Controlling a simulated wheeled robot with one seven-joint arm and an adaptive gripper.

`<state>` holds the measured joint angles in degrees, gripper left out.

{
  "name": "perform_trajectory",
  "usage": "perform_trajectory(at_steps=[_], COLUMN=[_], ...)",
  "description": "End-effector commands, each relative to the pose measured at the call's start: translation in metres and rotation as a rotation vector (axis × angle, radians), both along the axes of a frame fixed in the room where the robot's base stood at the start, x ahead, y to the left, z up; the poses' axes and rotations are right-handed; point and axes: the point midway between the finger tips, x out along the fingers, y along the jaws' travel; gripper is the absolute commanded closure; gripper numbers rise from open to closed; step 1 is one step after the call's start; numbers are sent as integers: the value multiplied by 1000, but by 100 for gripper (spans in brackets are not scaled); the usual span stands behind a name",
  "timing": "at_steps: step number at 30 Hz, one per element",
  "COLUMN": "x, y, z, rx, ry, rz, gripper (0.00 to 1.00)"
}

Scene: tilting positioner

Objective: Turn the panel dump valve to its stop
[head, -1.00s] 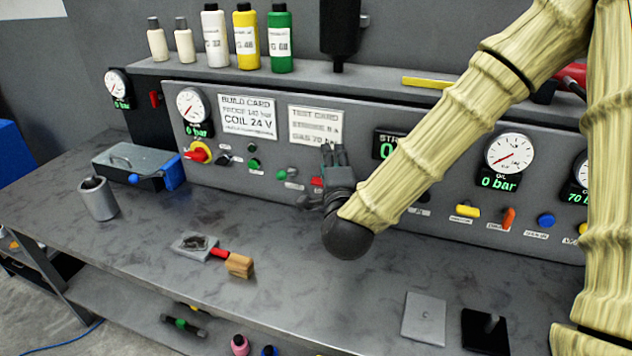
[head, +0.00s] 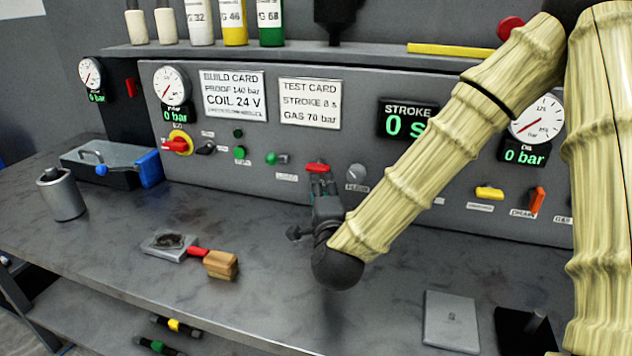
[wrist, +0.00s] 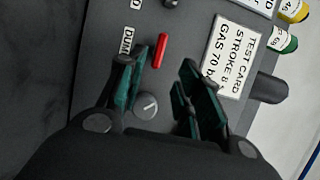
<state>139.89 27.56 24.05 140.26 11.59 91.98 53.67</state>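The dump valve is a red bar handle (head: 317,168) on the grey panel, lying roughly level below the test card. It also shows in the wrist view (wrist: 160,50), beside a partly visible label reading "DUM". My gripper (head: 322,188) is just below and in front of the handle in the head view and hides its label. In the wrist view my gripper (wrist: 160,88) is open, with a clear gap between the fingers. The handle is beyond the fingertips, nearer the left finger. Nothing is held.
A round grey knob (head: 356,172) sits right of the red handle; it appears between my fingers in the wrist view (wrist: 146,106). The bench (head: 330,300) below is mostly clear.

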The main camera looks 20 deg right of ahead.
Motion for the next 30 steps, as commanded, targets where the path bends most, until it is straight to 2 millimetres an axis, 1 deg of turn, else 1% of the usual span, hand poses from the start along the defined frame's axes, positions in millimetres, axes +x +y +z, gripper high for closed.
perform_trajectory(at_steps=[1, 5, 8, 18, 21, 25, 30], x=[1, 7, 18, 71, 85, 97, 105], y=[0, -2, -4, -15, -17, -19, -21], z=[-3, -2, -1, -1, -1, -2, -2], rx=[0, 0, 1, 0, -1, -1, 0], ry=[-1, 0, -2, -1, -1, -1, 0], rz=[0, -1, -2, -2, 0, 0, 1], gripper=[65, 65, 65, 65, 65, 65, 65])
